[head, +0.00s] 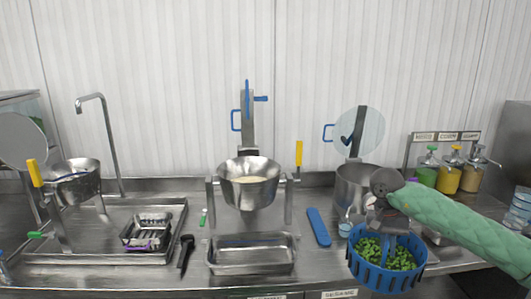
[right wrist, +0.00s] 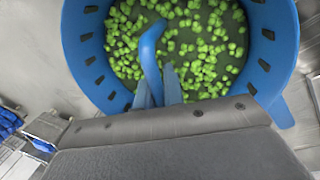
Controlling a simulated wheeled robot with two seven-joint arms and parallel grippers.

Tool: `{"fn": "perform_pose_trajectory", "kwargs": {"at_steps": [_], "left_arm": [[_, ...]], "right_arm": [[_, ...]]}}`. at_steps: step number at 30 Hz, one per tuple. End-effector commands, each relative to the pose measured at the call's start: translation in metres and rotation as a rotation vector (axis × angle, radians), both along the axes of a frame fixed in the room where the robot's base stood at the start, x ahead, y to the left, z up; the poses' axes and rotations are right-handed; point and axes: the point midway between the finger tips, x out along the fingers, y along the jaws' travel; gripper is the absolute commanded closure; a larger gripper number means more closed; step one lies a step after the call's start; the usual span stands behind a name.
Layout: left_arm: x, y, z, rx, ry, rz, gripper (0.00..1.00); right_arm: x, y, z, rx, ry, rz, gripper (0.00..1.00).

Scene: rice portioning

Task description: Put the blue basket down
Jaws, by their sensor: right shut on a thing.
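The blue basket (head: 374,276) is round with slotted walls and holds green vegetable pieces (head: 392,254). It is at the front right in the head view, over the counter's front edge area. My right gripper (head: 388,232) is above it, shut on the basket's blue handle. In the right wrist view the basket (right wrist: 80,45) fills the upper part, and the fingers (right wrist: 165,90) close on the blue handle (right wrist: 152,50). I cannot tell whether the basket's bottom touches anything. My left gripper is not in view.
A steel pot (head: 352,185) stands behind the basket. A tilting bowl (head: 249,190) with pale contents hangs over a steel tray (head: 252,268) at the centre. Bottles with coloured contents (head: 448,176) stand at the right. A sink area (head: 100,240) is at the left. A blue-handled tool (head: 318,227) lies on the counter.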

Motion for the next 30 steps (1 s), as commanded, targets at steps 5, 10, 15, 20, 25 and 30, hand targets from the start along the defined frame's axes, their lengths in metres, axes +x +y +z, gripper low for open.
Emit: {"fn": "perform_pose_trajectory", "kwargs": {"at_steps": [5,10,15,20,25,30], "left_arm": [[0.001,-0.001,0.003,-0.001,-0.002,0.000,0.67],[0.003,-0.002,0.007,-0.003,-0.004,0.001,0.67],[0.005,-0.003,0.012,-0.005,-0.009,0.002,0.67],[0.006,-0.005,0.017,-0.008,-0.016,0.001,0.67],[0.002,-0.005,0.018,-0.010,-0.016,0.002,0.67],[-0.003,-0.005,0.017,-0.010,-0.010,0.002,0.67]], "right_arm": [[-0.006,0.012,-0.015,-0.001,0.000,0.114,1.00],[-0.017,0.034,-0.043,0.000,-0.001,0.262,1.00],[-0.036,0.063,-0.080,0.001,0.001,0.345,1.00],[-0.061,0.093,-0.118,0.001,0.001,0.418,1.00],[-0.087,0.122,-0.151,0.001,-0.001,0.486,1.00],[-0.094,0.138,-0.161,0.001,-0.003,0.510,1.00]]}}
